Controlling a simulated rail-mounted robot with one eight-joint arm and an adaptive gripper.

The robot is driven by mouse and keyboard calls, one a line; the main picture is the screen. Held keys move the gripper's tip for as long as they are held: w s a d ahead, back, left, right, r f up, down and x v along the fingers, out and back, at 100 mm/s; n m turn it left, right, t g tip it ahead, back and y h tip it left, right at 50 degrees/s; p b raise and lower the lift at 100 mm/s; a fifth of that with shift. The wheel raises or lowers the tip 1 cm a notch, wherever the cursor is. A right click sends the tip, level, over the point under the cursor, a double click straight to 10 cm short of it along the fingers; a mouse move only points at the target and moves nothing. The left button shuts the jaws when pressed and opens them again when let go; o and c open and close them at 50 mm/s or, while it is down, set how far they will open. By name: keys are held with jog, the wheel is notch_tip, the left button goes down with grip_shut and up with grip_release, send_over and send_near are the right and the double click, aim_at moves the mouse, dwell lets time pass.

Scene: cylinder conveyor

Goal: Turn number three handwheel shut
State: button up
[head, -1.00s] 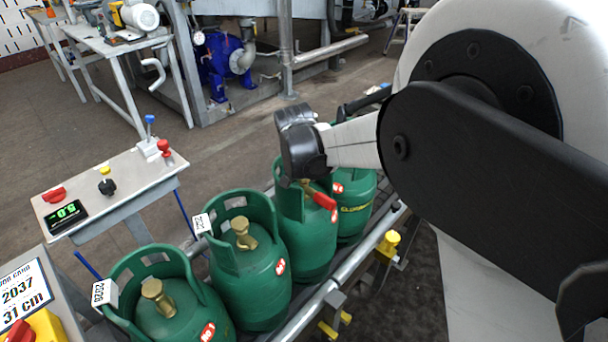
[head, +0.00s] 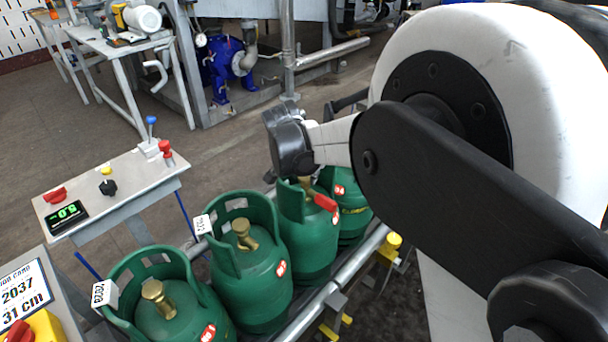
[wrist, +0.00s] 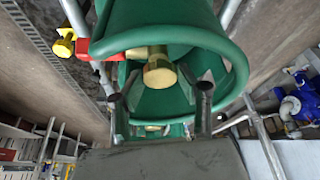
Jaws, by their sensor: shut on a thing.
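Green gas cylinders stand in a row in the head view. The third cylinder (head: 308,246) from the left has a brass handwheel (head: 305,184) inside its collar and a red piece (head: 325,202) beside it. My gripper (head: 300,178) reaches down into this collar from above; its fingertips are mostly hidden there. In the wrist view, the brass handwheel (wrist: 159,73) lies between the two dark fingers (wrist: 159,95), inside the green collar (wrist: 185,33). The gripper is shut on the handwheel, though the exact contact is hard to see. The red piece (wrist: 84,48) shows to its left.
Two nearer cylinders (head: 250,282) (head: 165,318) and a fourth behind (head: 352,212) stand close to the third. A metal rail (head: 345,268) with yellow clamps (head: 388,247) runs along their right. A control panel (head: 125,180) stands left. A blue pump (head: 222,70) is at the back.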

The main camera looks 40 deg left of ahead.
jog(key=o, duration=1.1)
jog(key=shift+o, duration=0.2)
jog(key=v, duration=1.2)
